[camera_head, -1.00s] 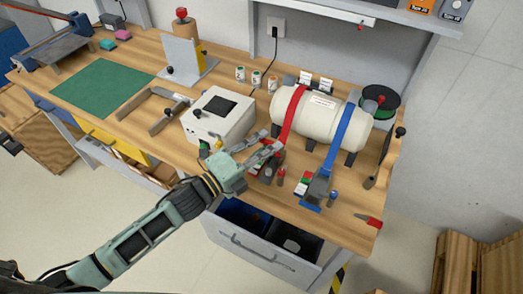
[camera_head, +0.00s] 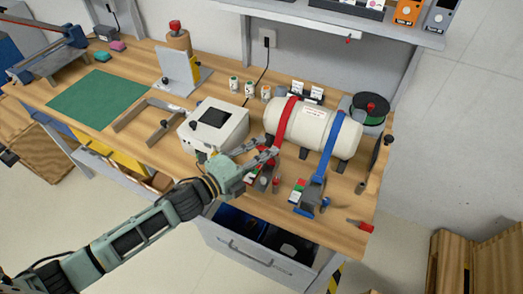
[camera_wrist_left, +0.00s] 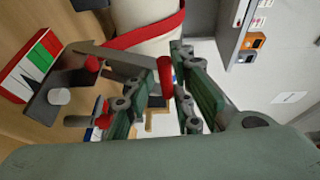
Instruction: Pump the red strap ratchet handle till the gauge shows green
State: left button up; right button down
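The red strap (camera_head: 283,122) runs over a white tank (camera_head: 310,130) and down to its ratchet (camera_head: 263,180), which my left gripper partly hides in the head view. In the left wrist view the strap (camera_wrist_left: 150,32) meets a grey ratchet bracket (camera_wrist_left: 128,62). A red handle grip (camera_wrist_left: 165,77) lies between the fingers of my left gripper (camera_wrist_left: 163,90), with a gap showing beside it. The fingers also look apart in the head view (camera_head: 268,153). A gauge with red, white and green bands (camera_wrist_left: 32,66) is beside the bracket; I cannot read its pointer. My right gripper is not in view.
A blue strap (camera_head: 329,150) with its own ratchet (camera_head: 307,197) is to the right. A white box with a dark screen (camera_head: 213,126) stands left of the gripper. A red-handled tool (camera_head: 361,226) lies near the front edge. An open drawer (camera_head: 255,262) juts out below.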

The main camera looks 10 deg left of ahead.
pick_arm(q)
jog(key=shift+w+f, duration=0.1)
jog(key=shift+f, duration=0.05)
dwell(0.4)
jog(key=shift+a, duration=0.1)
jog(key=v, duration=1.2)
jog(key=shift+c, duration=0.3)
